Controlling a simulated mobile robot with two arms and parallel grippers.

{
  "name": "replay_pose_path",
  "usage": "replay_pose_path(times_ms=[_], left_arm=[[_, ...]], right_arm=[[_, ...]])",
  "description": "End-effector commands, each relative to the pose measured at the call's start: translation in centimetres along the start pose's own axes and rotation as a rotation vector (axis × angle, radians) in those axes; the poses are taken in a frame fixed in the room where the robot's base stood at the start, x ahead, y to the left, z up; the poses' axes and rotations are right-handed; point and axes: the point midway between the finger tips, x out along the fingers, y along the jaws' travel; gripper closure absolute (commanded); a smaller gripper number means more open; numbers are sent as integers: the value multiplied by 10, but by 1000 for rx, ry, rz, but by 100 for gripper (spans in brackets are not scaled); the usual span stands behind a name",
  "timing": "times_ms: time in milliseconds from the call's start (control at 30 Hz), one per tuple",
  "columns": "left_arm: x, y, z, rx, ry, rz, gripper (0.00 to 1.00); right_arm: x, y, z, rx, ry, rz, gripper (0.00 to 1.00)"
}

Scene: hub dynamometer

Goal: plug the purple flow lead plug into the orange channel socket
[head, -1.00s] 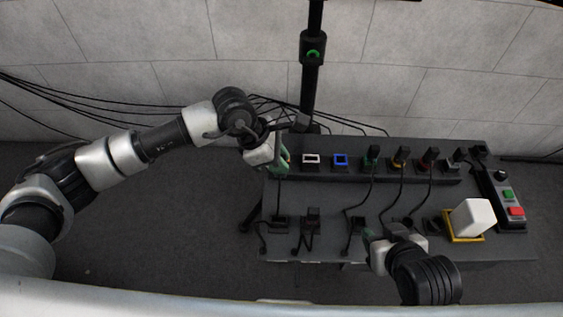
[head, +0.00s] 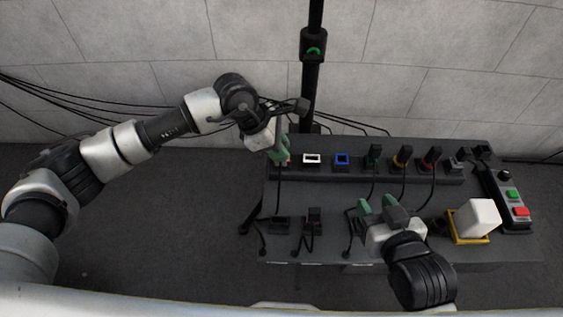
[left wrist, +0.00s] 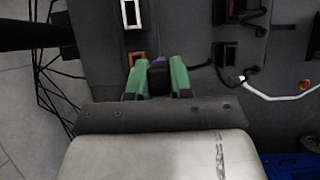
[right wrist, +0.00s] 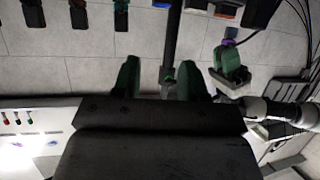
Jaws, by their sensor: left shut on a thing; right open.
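My left gripper (head: 284,156) is shut on the purple-marked plug at the left end of the socket strip. In the left wrist view the dark plug with its purple band (left wrist: 158,67) sits between the green fingers. The orange socket (left wrist: 138,57) shows just left of the plug there, partly hidden by a finger. In the right wrist view the plug's purple ring (right wrist: 228,42) appears apart from the orange socket (right wrist: 254,14). The plug's mating end is not clearly visible. My right gripper (head: 377,206) is open and empty above the bench's front half; its fingers also show in its wrist view (right wrist: 158,80).
The empty white socket (head: 311,159) and blue socket (head: 342,160) are right of the orange one. Occupied sockets with leads follow further right. Parked plugs (head: 313,222) line the bench front. A white block (head: 477,217) and button box (head: 515,205) stand at right.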

Motion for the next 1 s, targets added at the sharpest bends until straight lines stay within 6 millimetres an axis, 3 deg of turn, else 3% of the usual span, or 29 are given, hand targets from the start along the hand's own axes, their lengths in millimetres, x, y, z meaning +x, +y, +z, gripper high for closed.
replay_pose_path(times_ms=[1000], left_arm=[[0,35,0,-1,-1,1,100]], right_arm=[[-1,-10,-58,5,459,-27,57]])
